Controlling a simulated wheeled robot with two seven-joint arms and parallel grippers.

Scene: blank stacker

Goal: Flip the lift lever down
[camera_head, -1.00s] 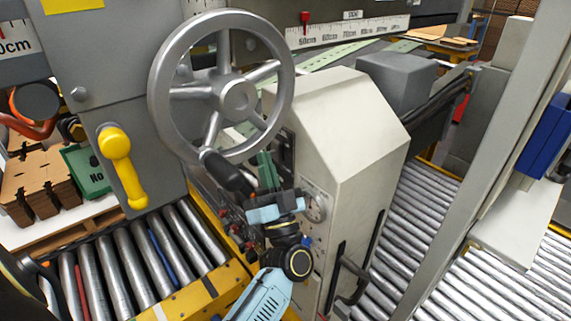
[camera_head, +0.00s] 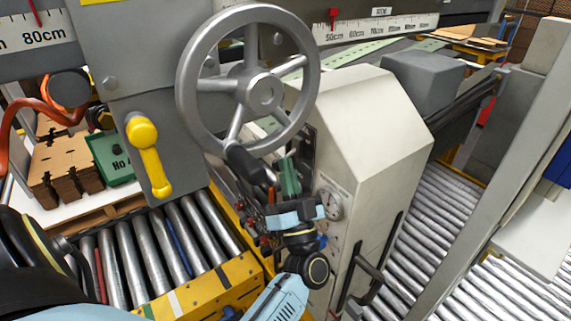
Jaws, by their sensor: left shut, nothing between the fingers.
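My left gripper (camera_head: 289,166), with green fingers on a light-blue body, is shut and empty. It points up beside the small control panel on the side of the cream machine housing (camera_head: 368,130), just below the handwheel. A small red-tipped lever (camera_head: 271,194) shows just left of the fingers, close to them; I cannot tell if they touch. Several small red and black controls (camera_head: 262,238) sit lower left, partly hidden by the gripper. I cannot tell for sure which control is the lift lever. My right gripper is not in view.
The grey handwheel (camera_head: 264,92) and its black knob (camera_head: 248,165) stand close above the gripper. A yellow handle (camera_head: 148,155) hangs on the grey panel at left. A round gauge (camera_head: 330,204) and black handle (camera_head: 366,278) are at right. Roller conveyors (camera_head: 150,255) lie on both sides.

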